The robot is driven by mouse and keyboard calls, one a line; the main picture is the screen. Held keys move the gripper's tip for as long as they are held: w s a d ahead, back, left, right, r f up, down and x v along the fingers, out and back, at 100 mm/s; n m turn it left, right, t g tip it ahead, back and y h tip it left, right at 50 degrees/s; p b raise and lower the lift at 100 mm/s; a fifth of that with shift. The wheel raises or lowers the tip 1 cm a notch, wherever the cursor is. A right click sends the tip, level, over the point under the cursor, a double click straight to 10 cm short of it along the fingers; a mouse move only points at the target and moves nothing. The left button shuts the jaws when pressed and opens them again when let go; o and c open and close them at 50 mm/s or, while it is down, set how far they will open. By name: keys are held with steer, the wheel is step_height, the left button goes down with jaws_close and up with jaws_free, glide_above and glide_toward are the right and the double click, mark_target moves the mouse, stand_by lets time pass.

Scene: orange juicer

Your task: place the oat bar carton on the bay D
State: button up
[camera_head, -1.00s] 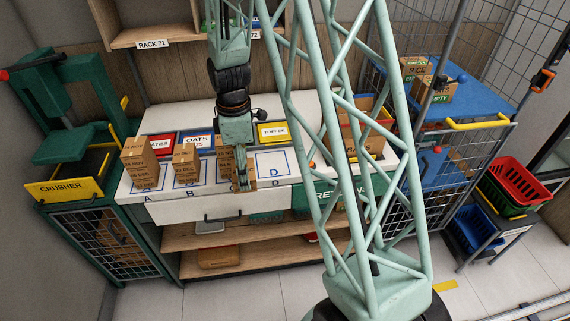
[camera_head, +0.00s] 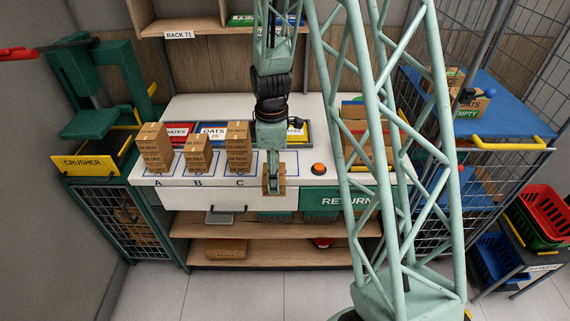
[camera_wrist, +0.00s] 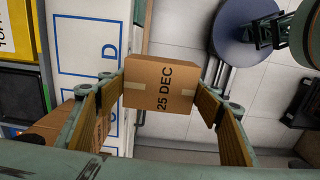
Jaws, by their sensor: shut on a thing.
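My gripper (camera_head: 273,188) is shut on a small brown carton (camera_wrist: 162,84) marked "25 DEC". In the wrist view the carton sits between both fingers, beyond the counter's front edge with floor behind it. In the head view the carton (camera_head: 281,187) is mostly covered by the fingers and overlaps the counter's front face. Bay D (camera_head: 291,157) is a blue outline on the white counter, partly hidden behind my gripper; its blue line and letter D also show in the wrist view (camera_wrist: 108,49), left of the carton. No carton shows in its visible part.
Stacked brown cartons stand at bay A (camera_head: 154,148), bay B (camera_head: 196,155) and bay C (camera_head: 238,146), close left of my gripper. A drawer (camera_head: 190,199) and shelves lie below the counter.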

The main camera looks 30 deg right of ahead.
steer(key=shift+w, duration=0.1)
steer(key=w+d, duration=0.3)
steer(key=w+d+f, duration=0.1)
steer(key=w+d, duration=0.2)
steer(key=w, duration=0.1)
steer(key=w+d+p, duration=0.1)
steer(key=w+d, duration=0.2)
steer(key=w, duration=0.1)
steer(key=shift+w+d+f, duration=0.15)
steer(key=shift+w+d, duration=0.1)
steer(key=shift+d, duration=0.05)
stand_by(0.3)
steer(key=shift+w+d, duration=0.15)
steer(key=shift+w, duration=0.05)
steer(key=shift+w+d+f, duration=0.15)
steer(key=shift+f, duration=1.7)
steer(key=shift+f, duration=0.15)
steer(key=o, duration=0.9)
steer(key=shift+o, duration=0.2)
